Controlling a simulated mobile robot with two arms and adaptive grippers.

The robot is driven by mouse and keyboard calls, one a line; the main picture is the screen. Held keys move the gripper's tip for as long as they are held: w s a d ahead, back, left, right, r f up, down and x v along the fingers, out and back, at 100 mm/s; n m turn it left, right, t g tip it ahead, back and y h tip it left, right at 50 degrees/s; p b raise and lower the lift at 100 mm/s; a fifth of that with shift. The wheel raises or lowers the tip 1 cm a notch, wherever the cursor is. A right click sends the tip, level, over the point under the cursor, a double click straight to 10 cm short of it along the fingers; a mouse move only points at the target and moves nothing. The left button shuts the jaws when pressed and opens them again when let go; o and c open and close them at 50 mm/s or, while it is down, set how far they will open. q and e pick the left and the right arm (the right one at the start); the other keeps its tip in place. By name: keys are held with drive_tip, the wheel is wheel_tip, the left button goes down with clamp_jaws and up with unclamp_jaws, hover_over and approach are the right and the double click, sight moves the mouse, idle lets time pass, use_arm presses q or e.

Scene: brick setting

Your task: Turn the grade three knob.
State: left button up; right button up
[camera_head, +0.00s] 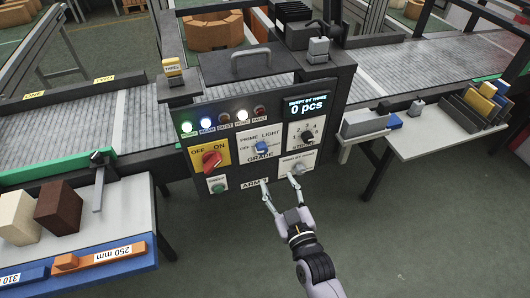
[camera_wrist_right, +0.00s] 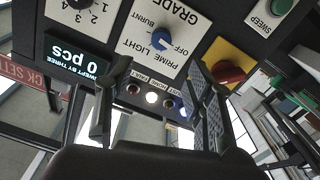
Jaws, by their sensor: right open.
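The blue grade knob (camera_head: 261,147) sits on a white plate marked PRIME, LIGHT, OFF, BURNT and GRADE, in the middle of the dark control panel (camera_head: 240,100). It also shows in the wrist view, upside down, as a blue knob (camera_wrist_right: 161,39); its exact setting is hard to read. My right gripper (camera_head: 278,181) is open and empty, low in front of the panel, below the blue knob and near the panel's bottom edge. In the wrist view its two fingers (camera_wrist_right: 160,75) stand apart with the blue knob beyond and between them, not touching it. My left gripper is out of view.
Close to the blue knob are a red OFF/ON knob (camera_head: 211,160), a black numbered knob (camera_head: 307,136), a grey knob (camera_head: 298,168) and a green button (camera_head: 218,187). A display (camera_head: 306,106) reads 0 pcs. Side tables stand left (camera_head: 130,200) and right (camera_head: 440,140); floor between is clear.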

sight(263, 152)
drive_tip(key=x, duration=1.2)
drive_tip(key=shift+a+f+p, duration=0.1)
drive_tip(key=shift+a+p, duration=0.05)
drive_tip(key=shift+p, duration=0.25)
drive_tip(key=shift+s, duration=0.1)
drive_tip(key=c, duration=1.2)
drive_tip(key=shift+o, duration=0.2)
drive_tip(key=shift+m, duration=0.4)
drive_tip(key=m, duration=0.4)
drive_tip(key=shift+m, duration=0.3)
drive_tip(key=m, duration=0.5)
drive_tip(key=shift+b, duration=0.35)
drive_tip(key=shift+m, duration=0.3)
